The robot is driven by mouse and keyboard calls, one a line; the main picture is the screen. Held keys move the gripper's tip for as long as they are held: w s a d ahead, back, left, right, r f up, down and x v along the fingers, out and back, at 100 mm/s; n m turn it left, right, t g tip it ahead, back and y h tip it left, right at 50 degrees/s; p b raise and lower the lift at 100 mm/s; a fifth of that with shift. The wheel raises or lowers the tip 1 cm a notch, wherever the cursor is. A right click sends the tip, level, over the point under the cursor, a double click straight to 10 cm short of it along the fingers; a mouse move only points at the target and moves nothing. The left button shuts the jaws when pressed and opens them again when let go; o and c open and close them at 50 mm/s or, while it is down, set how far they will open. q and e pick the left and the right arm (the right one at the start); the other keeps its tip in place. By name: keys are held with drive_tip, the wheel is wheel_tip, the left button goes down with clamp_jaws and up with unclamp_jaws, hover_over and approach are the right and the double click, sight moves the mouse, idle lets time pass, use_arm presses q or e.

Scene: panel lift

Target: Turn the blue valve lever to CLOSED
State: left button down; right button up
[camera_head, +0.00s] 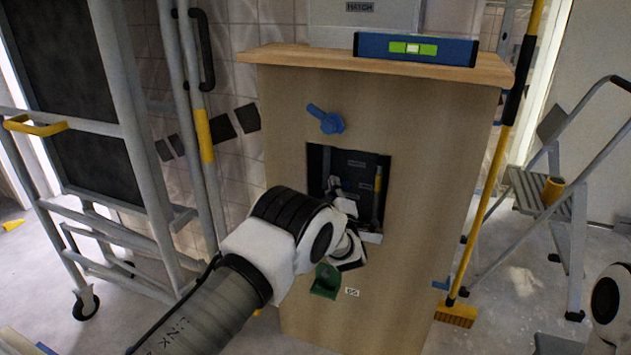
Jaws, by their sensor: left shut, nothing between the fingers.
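The blue valve lever (327,119) is on the front of the wooden cabinet (410,108), above a dark square opening (320,157). Its handle points up and to the left from its round hub. No OPEN or CLOSED mark is readable beside it. My left arm comes in from the lower left. My left gripper (338,190) is shut and empty in front of the lower part of the opening, below the lever and apart from it. My wrist partly hides the opening and the gripper. My right gripper is out of view; only part of my right arm shows at the lower right edge.
A green holder (326,281) and small label (351,292) are low on the cabinet. A level (416,49) and grey HATCH panel (365,14) are on top. A metal frame (128,115) stands left; a broom (490,190) and stepladder (555,190) stand right.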

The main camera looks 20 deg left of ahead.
use_arm(q)
drive_tip(key=shift+d+f, duration=0.3)
drive_tip(key=shift+d, duration=0.05)
idle(0.5)
